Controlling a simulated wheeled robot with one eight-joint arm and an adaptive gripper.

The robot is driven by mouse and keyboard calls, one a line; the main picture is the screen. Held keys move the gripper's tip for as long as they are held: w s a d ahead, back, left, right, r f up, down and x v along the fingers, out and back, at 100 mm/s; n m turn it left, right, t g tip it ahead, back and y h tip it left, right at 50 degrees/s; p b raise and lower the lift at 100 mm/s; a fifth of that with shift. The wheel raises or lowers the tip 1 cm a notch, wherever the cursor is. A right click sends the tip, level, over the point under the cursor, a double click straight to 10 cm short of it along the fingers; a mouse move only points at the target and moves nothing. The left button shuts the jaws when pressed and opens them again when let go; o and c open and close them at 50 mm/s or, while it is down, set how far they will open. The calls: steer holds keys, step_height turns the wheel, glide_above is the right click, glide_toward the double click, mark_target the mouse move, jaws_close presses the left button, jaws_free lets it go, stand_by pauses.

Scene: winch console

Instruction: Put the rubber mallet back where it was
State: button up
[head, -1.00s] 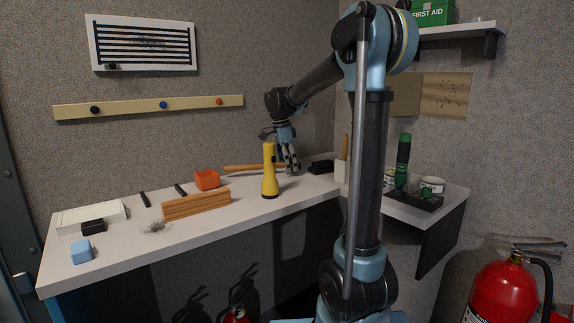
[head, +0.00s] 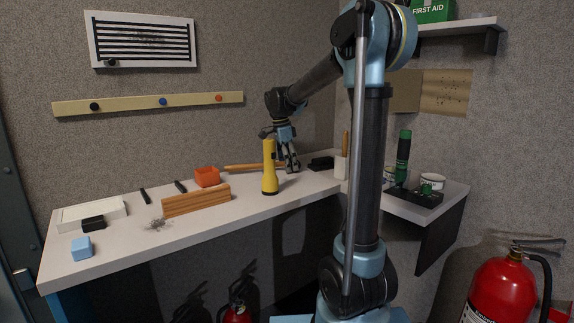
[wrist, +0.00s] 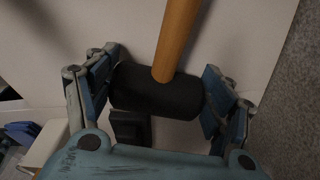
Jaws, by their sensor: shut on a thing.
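The rubber mallet has a black cylindrical head (wrist: 158,92) and a wooden handle (wrist: 176,38), both clear in the wrist view. In the head view its handle (head: 245,167) lies level, pointing left near the back of the bench. My gripper (head: 288,163) is at the mallet's right end there. In the wrist view my gripper (wrist: 160,90) has its fingers at both ends of the black head and is shut on it. The mallet is at or very near the bench top; I cannot tell whether it touches. The head is mostly hidden by the fingers in the head view.
A yellow flashlight (head: 269,170) stands in front of the mallet. A black object (head: 321,163) and a white holder (head: 340,168) are to the right. The bench's front left (head: 130,245) has free room.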

steer(key=o, duration=1.6)
steer(key=shift+o, duration=0.2)
